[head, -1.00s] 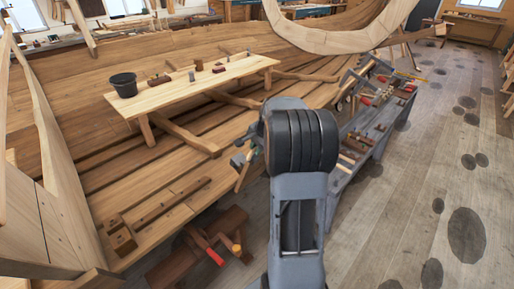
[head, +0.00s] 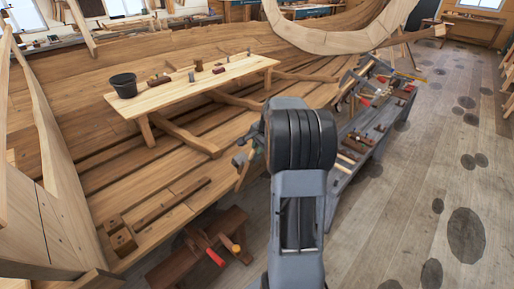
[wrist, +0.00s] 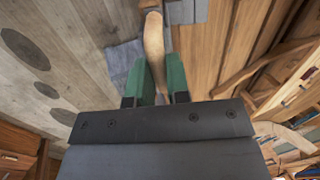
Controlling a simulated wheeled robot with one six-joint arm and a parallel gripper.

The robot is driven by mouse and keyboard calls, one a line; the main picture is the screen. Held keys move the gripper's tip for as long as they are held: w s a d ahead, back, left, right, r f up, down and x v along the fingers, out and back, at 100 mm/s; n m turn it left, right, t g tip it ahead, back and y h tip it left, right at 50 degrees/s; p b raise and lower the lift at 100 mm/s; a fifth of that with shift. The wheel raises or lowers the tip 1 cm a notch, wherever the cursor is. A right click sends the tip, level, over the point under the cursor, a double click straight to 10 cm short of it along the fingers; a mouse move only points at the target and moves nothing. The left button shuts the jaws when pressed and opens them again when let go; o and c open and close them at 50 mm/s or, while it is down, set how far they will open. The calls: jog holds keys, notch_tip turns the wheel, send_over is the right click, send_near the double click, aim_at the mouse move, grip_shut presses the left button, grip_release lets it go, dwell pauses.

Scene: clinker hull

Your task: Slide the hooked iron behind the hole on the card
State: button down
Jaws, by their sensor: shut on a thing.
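My gripper (wrist: 158,62) has two green fingers in the wrist view, closed on a pale wooden handle (wrist: 154,38). I take the handle to be part of the hooked iron; no hook shows clearly. In the head view my gripper (head: 246,156) is mostly hidden behind my arm, in front of the hull planking, so its grip is hard to see there. I cannot make out the card or its hole in either view.
A plank bench (head: 190,86) with a black bucket (head: 123,85) stands inside the hull. A grey tool bench (head: 345,178) with several tools is right of my arm. A red-handled clamp (head: 215,256) lies at lower left. The floor (head: 405,205) at right is open.

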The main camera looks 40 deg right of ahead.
jog(key=shift+w+d+p, duration=0.25)
jog(key=shift+d+p, duration=0.05)
jog(key=shift+d, duration=0.85)
jog(key=shift+w+d+p, duration=0.25)
jog(key=shift+d+p, duration=0.05)
jog(key=shift+d, duration=0.8)
jog(key=shift+d, duration=0.1)
jog(key=shift+w+d+p, duration=0.2)
jog(key=shift+d+p, duration=0.2)
jog(key=shift+d, duration=0.45)
jog(key=shift+w+d+p, duration=0.2)
jog(key=shift+d+p, duration=0.2)
jog(key=shift+d, duration=0.5)
jog(key=shift+w+d+p, duration=0.2)
jog(key=shift+d+p, duration=0.2)
jog(key=shift+d, duration=0.45)
jog(key=shift+w+d+p, duration=0.2)
jog(key=shift+d+p, duration=0.3)
jog(key=shift+d, duration=0.4)
jog(key=shift+w+d+p, duration=0.2)
jog(key=shift+d+p, duration=0.35)
jog(key=shift+d, duration=0.3)
jog(key=shift+w+d+p, duration=0.2)
jog(key=shift+d+p, duration=0.3)
jog(key=shift+d, duration=0.4)
jog(key=shift+r, duration=0.1)
